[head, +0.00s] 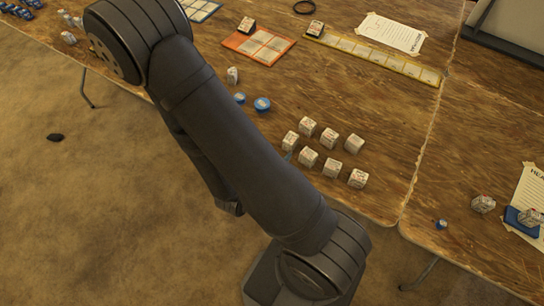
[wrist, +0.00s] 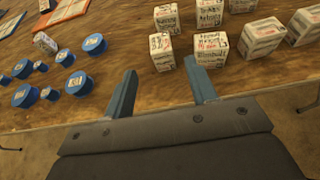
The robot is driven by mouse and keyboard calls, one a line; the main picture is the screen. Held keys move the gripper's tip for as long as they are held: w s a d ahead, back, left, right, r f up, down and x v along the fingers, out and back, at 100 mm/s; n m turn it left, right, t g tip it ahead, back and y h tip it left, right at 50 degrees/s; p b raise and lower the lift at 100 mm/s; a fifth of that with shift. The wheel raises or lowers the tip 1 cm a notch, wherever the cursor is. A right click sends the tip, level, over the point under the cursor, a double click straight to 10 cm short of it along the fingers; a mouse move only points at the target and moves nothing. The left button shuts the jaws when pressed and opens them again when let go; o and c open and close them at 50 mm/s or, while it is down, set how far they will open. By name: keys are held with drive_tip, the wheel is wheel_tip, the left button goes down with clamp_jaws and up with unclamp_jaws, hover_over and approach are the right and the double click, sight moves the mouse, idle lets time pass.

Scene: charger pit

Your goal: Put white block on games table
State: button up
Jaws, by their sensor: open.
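Several white blocks with printed lettering stand grouped near the front edge of a wooden table (head: 385,195), including a near-left block (head: 290,140) and a near-right block (head: 357,178). In the wrist view my gripper (wrist: 160,68) is open and empty. Its two blue fingers point toward the closest white blocks, one on the left (wrist: 161,46) and one on the right (wrist: 207,48), with no contact visible. In the head view my arm hides most of the gripper. Which surface is the games table I cannot tell; no such label is readable.
Blue round caps (head: 262,103) lie left of the blocks. An orange grid board (head: 258,45), a long yellow strip (head: 385,62) and a paper sheet (head: 391,32) lie farther back. A right-hand table section (head: 455,205) holds more blocks and a blue item (head: 522,221).

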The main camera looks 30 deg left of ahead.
sight(289, 141)
drive_tip(key=shift+v, duration=1.05)
drive_tip(key=shift+x, duration=6.05)
drive_tip(key=shift+s+f, duration=0.1)
